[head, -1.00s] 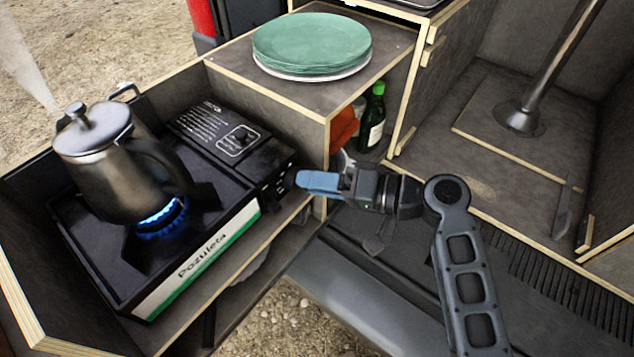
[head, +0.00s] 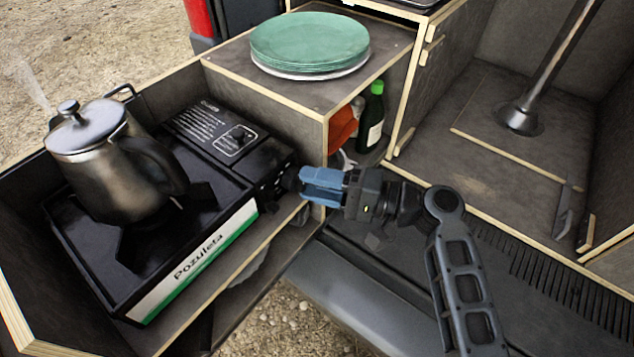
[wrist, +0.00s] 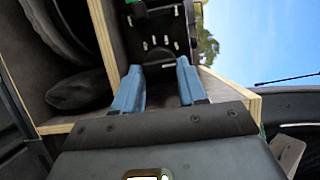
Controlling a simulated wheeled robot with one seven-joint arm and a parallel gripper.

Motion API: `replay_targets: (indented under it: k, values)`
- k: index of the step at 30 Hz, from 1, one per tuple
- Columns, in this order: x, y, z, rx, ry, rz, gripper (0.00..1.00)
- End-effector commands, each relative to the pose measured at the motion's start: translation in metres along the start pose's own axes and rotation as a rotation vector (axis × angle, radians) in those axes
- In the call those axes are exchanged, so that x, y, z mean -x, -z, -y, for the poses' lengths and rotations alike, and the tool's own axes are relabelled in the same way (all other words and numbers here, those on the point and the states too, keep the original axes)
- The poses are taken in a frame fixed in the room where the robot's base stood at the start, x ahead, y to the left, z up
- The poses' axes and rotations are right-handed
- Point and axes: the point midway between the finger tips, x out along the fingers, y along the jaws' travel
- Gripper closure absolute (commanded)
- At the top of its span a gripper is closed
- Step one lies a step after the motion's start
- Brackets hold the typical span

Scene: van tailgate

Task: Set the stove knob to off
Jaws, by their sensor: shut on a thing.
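The black camping stove (head: 130,262) sits in the left wooden bay with a metal kettle (head: 112,165) on its burner. No flame shows under the kettle. The stove knob (head: 289,178) is on the stove's right end panel, mostly covered by my gripper and too dark to read its setting. My gripper (head: 303,180) has its blue fingers shut on the knob, coming in from the right. In the wrist view, the blue fingers (wrist: 157,75) reach to the stove's dark end panel (wrist: 158,22); the knob between them is hard to make out.
Green plates (head: 310,40) are stacked on a wooden box (head: 290,92) behind the gripper. A green bottle (head: 371,118) and an orange cloth (head: 342,128) stand inside that box. A wooden shelf edge (head: 236,276) runs below the stove front.

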Motion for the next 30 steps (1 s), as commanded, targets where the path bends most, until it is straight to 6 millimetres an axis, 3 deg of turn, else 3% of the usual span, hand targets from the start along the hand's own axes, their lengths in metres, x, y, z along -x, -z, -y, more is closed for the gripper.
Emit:
replay_targets:
  k: [8,9,17,25,30]
  values:
    - [0.001,0.001,-0.001,-0.003,-0.001,-0.003,0.89]
    - [0.001,0.001,-0.001,-0.003,-0.001,-0.003,0.58]
    - [0.000,0.000,-0.001,-0.001,-0.001,-0.002,0.33]
    - [0.002,0.000,-0.001,-0.001,0.000,-0.002,0.33]
    - [0.021,0.001,-0.001,0.000,0.000,-0.005,0.33]
